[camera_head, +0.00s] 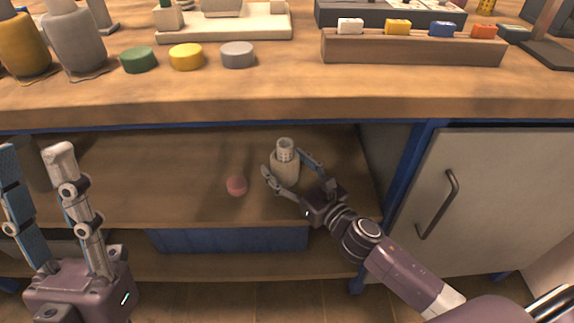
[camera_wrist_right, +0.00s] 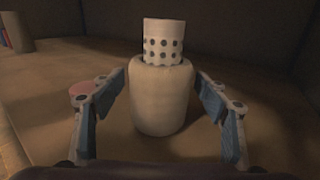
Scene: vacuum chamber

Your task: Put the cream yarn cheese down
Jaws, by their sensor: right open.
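The cream yarn cheese (camera_head: 285,167) stands upright on the wooden shelf under the workbench, with a pale perforated tube sticking out of its top. In the right wrist view the cheese (camera_wrist_right: 160,95) stands between my right gripper's fingers, with a gap showing on both sides. My right gripper (camera_head: 291,177) is open around it. My left gripper (camera_head: 38,165) is at the lower left, its two fingers pointing up and wide apart, with nothing between them.
A small pink-red round piece (camera_head: 236,185) lies on the shelf (camera_head: 150,180) left of the cheese. A blue bin (camera_head: 230,240) sits below that shelf. A grey cabinet door (camera_head: 480,200) is to the right. The bench top (camera_head: 280,85) with yarn cheeses and coloured lids overhangs the shelf.

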